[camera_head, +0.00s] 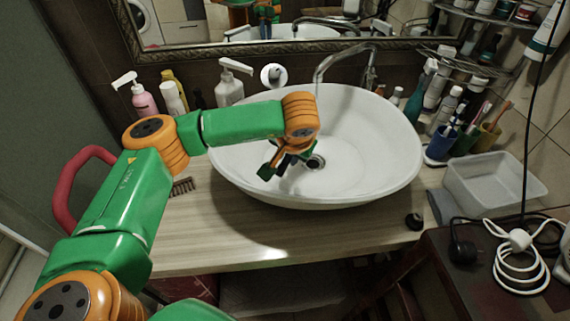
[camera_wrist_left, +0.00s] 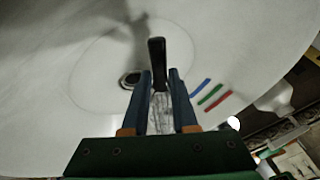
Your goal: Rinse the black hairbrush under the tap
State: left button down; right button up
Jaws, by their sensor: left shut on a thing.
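My left gripper (camera_head: 272,168) is inside the white basin (camera_head: 380,165), low over its near left part beside the drain (camera_head: 316,162). In the left wrist view its two blue fingers (camera_wrist_left: 157,75) are shut on a slim black thing, which looks like the black hairbrush (camera_wrist_left: 157,52). Its dark end points away beyond the fingertips; the rest lies between the fingers. In the head view the gripper mostly hides it. The metal tap (camera_head: 345,58) stands at the basin's back, its spout to the right of the gripper. I see no clear water stream. My right gripper is not in view.
A brown bristled brush or comb (camera_head: 183,187) lies on the wooden counter (camera_head: 230,235) left of the basin. Soap bottles (camera_head: 230,85) stand behind. Cups (camera_head: 440,142), several bottles and a clear tray (camera_head: 490,180) crowd the right. The front counter is mostly clear.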

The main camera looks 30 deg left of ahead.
pick_arm(q)
jog(key=w, duration=0.2)
jog(key=w+a+f, duration=0.1)
jog(key=w, duration=0.2)
jog(key=w+a, duration=0.1)
jog(key=w, duration=0.2)
jog(key=shift+w+a+f, duration=0.1)
jog(key=shift+w+f, duration=0.15)
jog(key=shift+f, duration=0.1)
jog(key=shift+w+d, duration=0.1)
jog(key=shift+d, duration=0.5)
jog(key=shift+a+p, duration=0.3)
jog(key=shift+a, duration=0.3)
